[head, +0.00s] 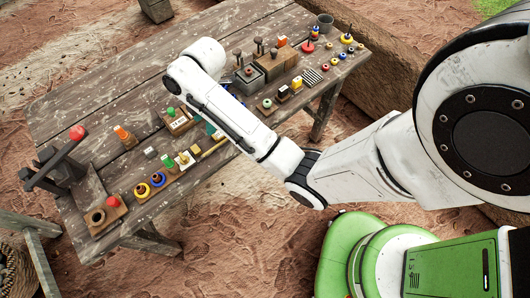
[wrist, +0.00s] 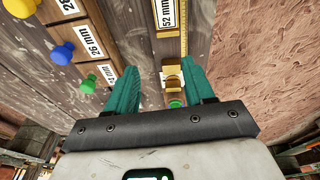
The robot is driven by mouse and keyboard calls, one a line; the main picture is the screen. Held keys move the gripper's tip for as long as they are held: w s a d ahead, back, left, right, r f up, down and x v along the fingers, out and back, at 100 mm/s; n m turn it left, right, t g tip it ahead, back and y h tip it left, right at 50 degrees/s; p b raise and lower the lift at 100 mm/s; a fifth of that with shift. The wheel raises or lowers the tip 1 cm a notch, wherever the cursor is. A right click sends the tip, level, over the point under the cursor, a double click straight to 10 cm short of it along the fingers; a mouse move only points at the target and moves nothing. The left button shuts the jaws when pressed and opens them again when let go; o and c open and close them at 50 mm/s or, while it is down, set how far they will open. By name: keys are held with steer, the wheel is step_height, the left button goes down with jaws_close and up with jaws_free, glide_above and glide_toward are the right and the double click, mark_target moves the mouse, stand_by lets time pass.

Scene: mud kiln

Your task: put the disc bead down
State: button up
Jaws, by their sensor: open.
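My gripper (wrist: 160,70) is open, its two teal fingers spread apart over the bench (head: 105,62). In the wrist view a small tan and yellow piece (wrist: 173,84) lies between the fingers, closer to the right one, with a small green piece (wrist: 176,103) just below it, partly hidden by the gripper body. I cannot tell whether either of these is the disc bead. A yellow ruled strip (wrist: 183,38) and a "52 mm" label (wrist: 168,13) lie beyond the fingertips. In the head view my arm hides most of the gripper.
Labelled wooden blocks with a blue knob (wrist: 62,54), a yellow knob (wrist: 22,7) and a green knob (wrist: 88,84) stand left of my fingers. A dark stand (head: 58,166) is at the left end. The bench's back left is clear.

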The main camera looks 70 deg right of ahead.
steer(key=s+a+f+m, duration=0.4)
steer(key=s+a+m, duration=0.3)
steer(key=s+a, duration=0.3)
steer(key=s+m+h, duration=0.1)
steer(key=s+m, duration=0.4)
steer(key=s, duration=0.6)
steer(key=shift+d+r+m+g+h, duration=0.15)
steer(key=shift+r+m+g+h, duration=0.25)
steer(key=shift+r, duration=0.05)
